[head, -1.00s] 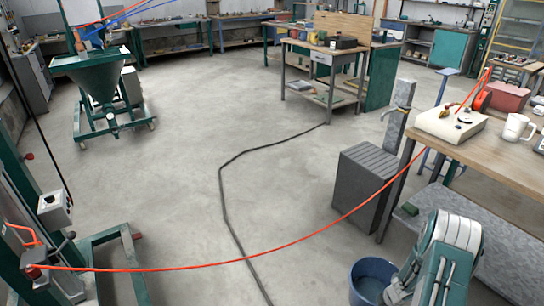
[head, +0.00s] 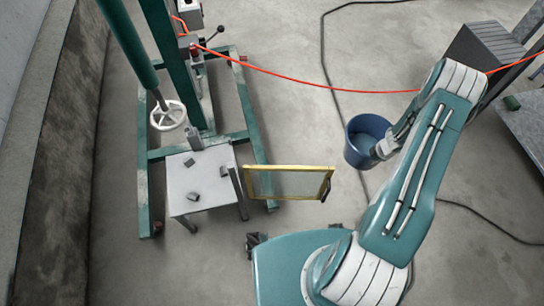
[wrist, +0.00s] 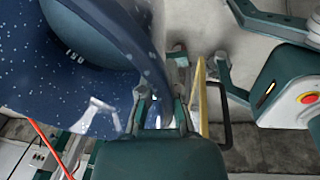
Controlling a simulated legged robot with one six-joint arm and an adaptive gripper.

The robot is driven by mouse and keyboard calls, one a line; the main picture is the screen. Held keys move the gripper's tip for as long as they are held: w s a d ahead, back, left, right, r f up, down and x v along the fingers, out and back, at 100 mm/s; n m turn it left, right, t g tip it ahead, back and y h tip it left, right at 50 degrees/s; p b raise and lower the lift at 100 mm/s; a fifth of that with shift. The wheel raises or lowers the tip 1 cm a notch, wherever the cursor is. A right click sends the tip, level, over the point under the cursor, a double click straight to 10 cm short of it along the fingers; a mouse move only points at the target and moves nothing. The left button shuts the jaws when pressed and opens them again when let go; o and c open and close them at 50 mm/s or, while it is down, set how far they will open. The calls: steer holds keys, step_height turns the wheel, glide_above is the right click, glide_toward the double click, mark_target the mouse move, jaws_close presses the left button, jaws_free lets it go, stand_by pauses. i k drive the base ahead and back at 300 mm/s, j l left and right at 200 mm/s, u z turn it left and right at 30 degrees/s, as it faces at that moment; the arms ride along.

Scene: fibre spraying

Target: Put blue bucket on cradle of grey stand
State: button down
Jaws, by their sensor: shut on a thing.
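The blue bucket (head: 364,140) hangs from my gripper (head: 384,149) in the head view, at the right of centre, its open top facing up toward the camera. In the wrist view the bucket (wrist: 95,85) fills the left side, and my gripper (wrist: 160,108) is shut on its rim. The grey stand (head: 203,196) is a small low table at the left of the head view, well apart from the bucket. Several small dark blocks, seemingly its cradle (head: 195,197), sit on its top. The exact finger contact is partly hidden.
A yellow-framed mesh panel (head: 290,168) sits between stand and bucket. A green steel frame (head: 258,145) with a white handwheel (head: 168,115) surrounds the stand's far side. A red hose (head: 290,78) crosses behind the bucket. A dark cable (head: 322,50) lies on the floor.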

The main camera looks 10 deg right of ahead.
mark_target(202, 178)
steer(key=j+u, duration=0.2)
steer(key=j, duration=0.2)
steer(key=i+j+u, duration=0.2)
steer(key=j, duration=0.25)
steer(key=j+u, duration=0.2)
steer(key=j, duration=0.2)
steer(key=j+u, duration=0.2)
steer(key=j, duration=0.2)
steer(key=i, duration=0.05)
